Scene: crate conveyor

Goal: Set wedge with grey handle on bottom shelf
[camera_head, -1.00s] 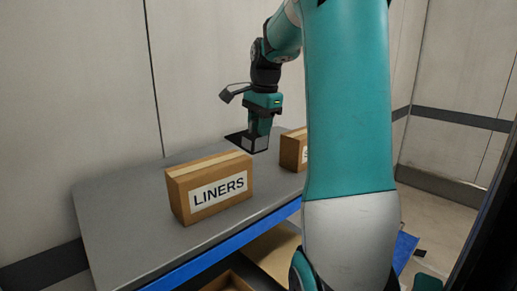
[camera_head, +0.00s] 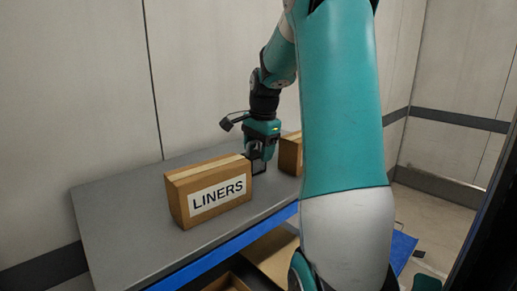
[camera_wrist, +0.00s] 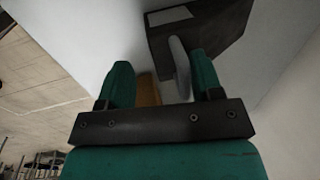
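The wedge (camera_wrist: 212,38) is a dark block with a pale label, at the top of the wrist view. Its grey handle (camera_wrist: 179,66) reaches down between my fingers, close to the right one. My gripper (camera_wrist: 160,75) is open, with a clear gap between the left finger and the handle. In the head view my gripper (camera_head: 258,160) points down at the table, just behind the LINERS box. I cannot make out the wedge there. The bottom shelf (camera_head: 275,255) shows only in part under the table's blue front edge.
The cardboard LINERS box (camera_head: 210,193) stands on the grey table (camera_head: 125,222), close to my gripper. A second cardboard box (camera_head: 290,154) stands to the right, partly hidden by my arm. An open box (camera_head: 228,283) shows low down. The table's left part is clear.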

